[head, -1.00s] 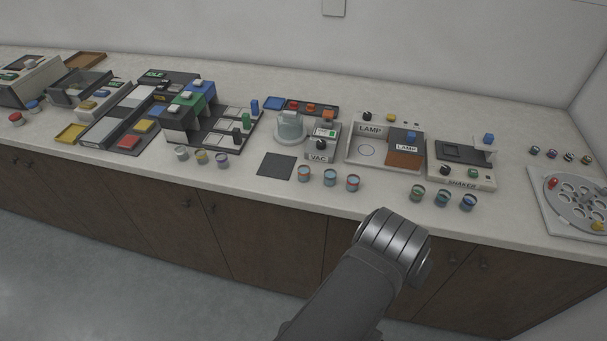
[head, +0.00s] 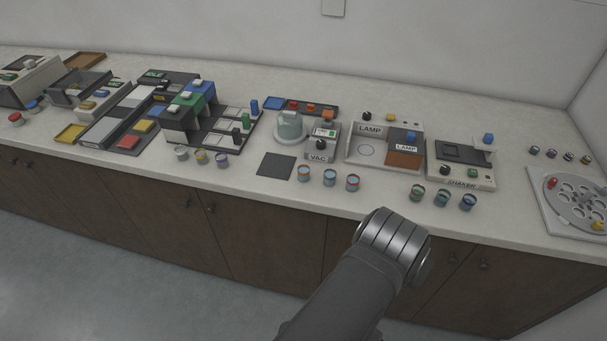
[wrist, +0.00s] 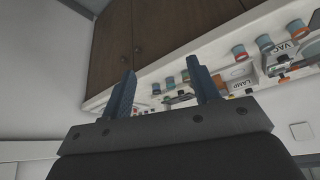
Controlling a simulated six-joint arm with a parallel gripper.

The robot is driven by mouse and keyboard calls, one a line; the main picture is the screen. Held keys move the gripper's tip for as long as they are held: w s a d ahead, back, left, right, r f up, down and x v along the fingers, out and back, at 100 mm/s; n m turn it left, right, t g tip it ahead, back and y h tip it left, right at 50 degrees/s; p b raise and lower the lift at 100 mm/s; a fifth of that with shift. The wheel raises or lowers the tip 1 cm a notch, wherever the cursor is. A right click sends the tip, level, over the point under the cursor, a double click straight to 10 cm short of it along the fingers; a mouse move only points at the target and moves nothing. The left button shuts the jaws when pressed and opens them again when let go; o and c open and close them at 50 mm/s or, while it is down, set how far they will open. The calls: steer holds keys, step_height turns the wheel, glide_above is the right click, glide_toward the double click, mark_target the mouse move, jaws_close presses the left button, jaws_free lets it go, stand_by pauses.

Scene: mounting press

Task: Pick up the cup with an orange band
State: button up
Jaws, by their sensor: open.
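A small teal cup with an orange band (head: 303,173) stands upright on the counter in the head view, right of the dark square mat. It is leftmost in a row of three; beside it stand a second cup (head: 330,177) and one with a reddish band (head: 352,182). My gripper (wrist: 161,74) is open and empty in the wrist view, apart from the cups. The head view shows my arm but no fingers.
Three more cups (head: 442,197) stand before the shaker (head: 462,180). The VAC unit (head: 318,155) and lamp box (head: 384,160) stand behind the cup rows. A dark mat (head: 277,165) lies to the left. The counter's front edge is close to the cups.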

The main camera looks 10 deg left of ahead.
steer(key=w+d+r+m+t, duration=0.1)
steer(key=w+d+r+m, duration=0.3)
steer(key=w+r+m, duration=0.45)
steer(key=w+d+r+m+t, duration=0.2)
steer(key=w+d+r+m, duration=0.3)
steer(key=w, duration=0.6)
steer(key=m+g+y, duration=0.2)
steer(key=m+g, duration=0.2)
steer(key=g, duration=0.4)
glide_above(304, 169)
step_height(304, 169, down, 10)
steer(key=f, duration=0.7)
steer(key=s+f, duration=0.1)
steer(key=f, duration=0.3)
steer(key=shift+a+f, duration=0.2)
steer(key=shift+s+d+f, duration=0.1)
steer(key=shift+d+f, duration=0.1)
steer(key=shift+f, duration=1.2)
steer(key=shift+s+d+f, duration=0.1)
steer(key=shift+d+f, duration=0.05)
steer(key=shift+f, duration=1.2)
